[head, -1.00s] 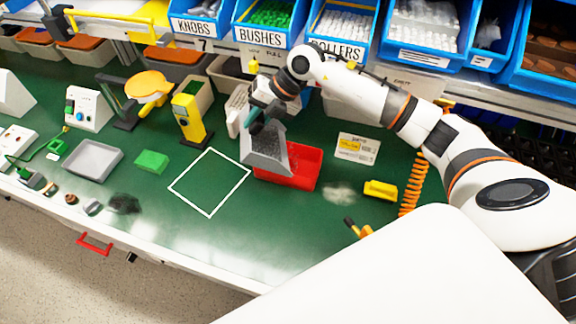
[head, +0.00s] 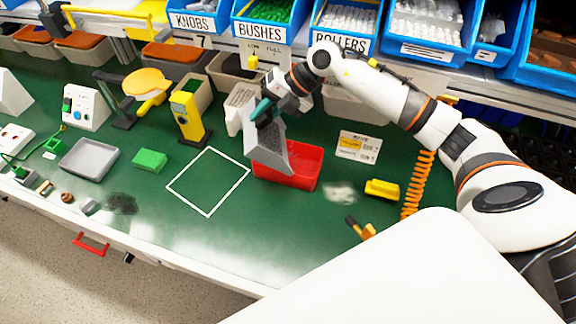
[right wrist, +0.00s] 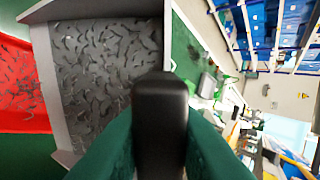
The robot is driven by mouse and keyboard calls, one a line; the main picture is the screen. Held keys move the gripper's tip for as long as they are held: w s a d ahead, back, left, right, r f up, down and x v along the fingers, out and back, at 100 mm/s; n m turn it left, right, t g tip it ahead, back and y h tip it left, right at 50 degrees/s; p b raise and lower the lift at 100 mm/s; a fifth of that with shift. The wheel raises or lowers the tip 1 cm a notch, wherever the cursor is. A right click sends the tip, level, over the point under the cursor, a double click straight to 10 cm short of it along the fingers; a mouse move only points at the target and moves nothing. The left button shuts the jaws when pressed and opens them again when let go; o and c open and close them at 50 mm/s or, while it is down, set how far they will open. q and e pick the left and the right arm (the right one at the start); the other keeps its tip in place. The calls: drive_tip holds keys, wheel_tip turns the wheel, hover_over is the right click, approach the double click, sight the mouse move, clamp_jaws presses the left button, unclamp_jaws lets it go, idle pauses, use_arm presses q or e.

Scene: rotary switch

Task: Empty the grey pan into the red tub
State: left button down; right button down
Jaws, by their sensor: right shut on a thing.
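The grey pan (head: 271,150) is tilted steeply over the left part of the red tub (head: 306,168), its lower edge at the tub. My right gripper (head: 262,110) is shut on the pan's dark handle (right wrist: 160,112), which stands between its green fingers in the right wrist view. There the pan (right wrist: 140,15) shows many small dark curled shavings (right wrist: 105,65) spread over its inside. The red tub (right wrist: 20,118) shows at the left edge of that view, with dark shavings in it too. The rest of the tub's inside is hidden. My left gripper is out of view.
A white-outlined square (head: 208,181) on the green bench is empty. A yellow device (head: 188,117) and a white container (head: 238,108) stand left of the pan. A yellow block (head: 382,189) and a pale pile (head: 341,192) lie right of the tub. Blue bins (head: 343,25) line the back.

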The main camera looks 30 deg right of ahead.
drive_tip(key=shift+s+d+r, duration=0.15)
drive_tip(key=shift+d, duration=0.1)
idle(0.3)
